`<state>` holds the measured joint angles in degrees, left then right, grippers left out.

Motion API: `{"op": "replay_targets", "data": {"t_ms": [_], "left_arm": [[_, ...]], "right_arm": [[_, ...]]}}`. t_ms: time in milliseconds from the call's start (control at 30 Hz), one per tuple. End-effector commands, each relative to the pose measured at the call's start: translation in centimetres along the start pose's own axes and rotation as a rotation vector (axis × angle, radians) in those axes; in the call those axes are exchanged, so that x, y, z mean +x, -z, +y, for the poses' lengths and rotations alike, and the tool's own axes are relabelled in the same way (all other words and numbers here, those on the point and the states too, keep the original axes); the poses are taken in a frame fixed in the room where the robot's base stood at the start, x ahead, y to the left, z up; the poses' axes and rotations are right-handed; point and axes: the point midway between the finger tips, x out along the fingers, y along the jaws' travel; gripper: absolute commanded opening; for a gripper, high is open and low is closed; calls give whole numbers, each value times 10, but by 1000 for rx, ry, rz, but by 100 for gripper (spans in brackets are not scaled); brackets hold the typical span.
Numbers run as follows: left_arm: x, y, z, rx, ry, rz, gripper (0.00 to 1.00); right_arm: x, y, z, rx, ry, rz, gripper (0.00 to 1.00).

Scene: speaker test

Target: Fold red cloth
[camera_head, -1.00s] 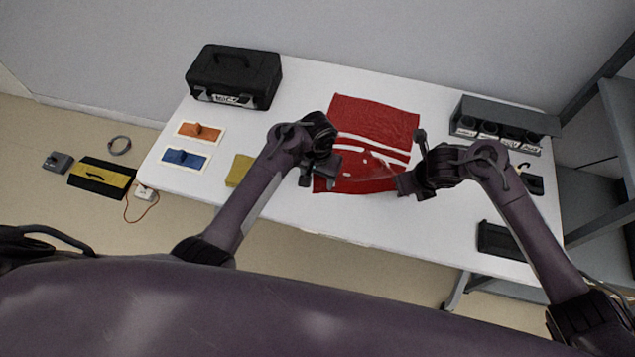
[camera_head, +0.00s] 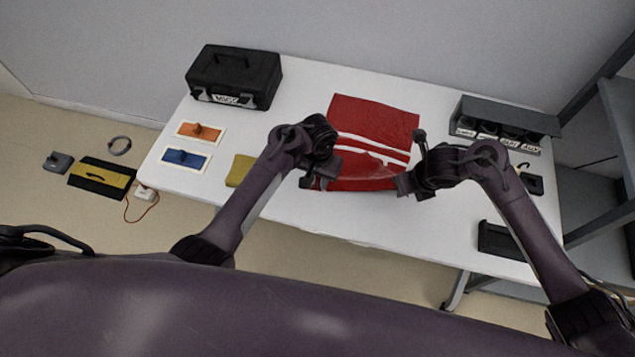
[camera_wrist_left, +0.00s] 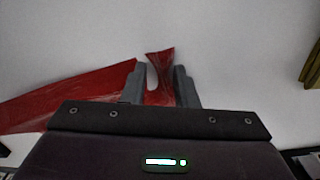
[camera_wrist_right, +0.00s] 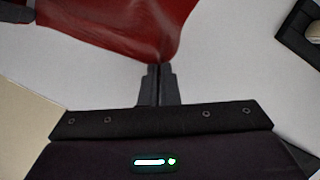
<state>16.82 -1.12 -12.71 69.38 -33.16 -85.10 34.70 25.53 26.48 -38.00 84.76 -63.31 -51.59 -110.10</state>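The red cloth (camera_head: 372,115) with white stripes lies on the white table, its far part flat. Its near edge is between my two grippers. My left gripper (camera_head: 319,177) is at the near left corner; in the left wrist view its fingers (camera_wrist_left: 160,78) are apart, with a narrow piece of red cloth (camera_wrist_left: 158,97) showing between them. My right gripper (camera_head: 407,184) is at the near right corner; in the right wrist view its fingers (camera_wrist_right: 156,72) are together on the cloth's corner (camera_wrist_right: 155,48). The arms hide parts of the near corners.
A black toolbox (camera_head: 234,77) stands at the back left. A grey holder (camera_head: 503,122) and a black tray (camera_head: 503,240) are on the right. The table's front middle is clear.

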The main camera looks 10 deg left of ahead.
Motion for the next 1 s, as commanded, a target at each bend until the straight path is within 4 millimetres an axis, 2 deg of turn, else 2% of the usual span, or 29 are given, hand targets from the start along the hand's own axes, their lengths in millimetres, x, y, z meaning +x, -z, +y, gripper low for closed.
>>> {"op": "replay_targets", "data": {"t_ms": [333,700,767,1000], "left_arm": [[3,-3,-3,-4,4,-10,1],[3,-4,-4,-4,5,-11,0],[-1,-3,-3,-4,4,-10,0],[-35,-2,-2,-3,3,-6,0]], "right_arm": [[0,0,-2,2,5,1,0],[0,1,-4,4,8,2,0],[0,1,-4,4,9,2,0],[0,1,-4,4,8,2,0]]}}
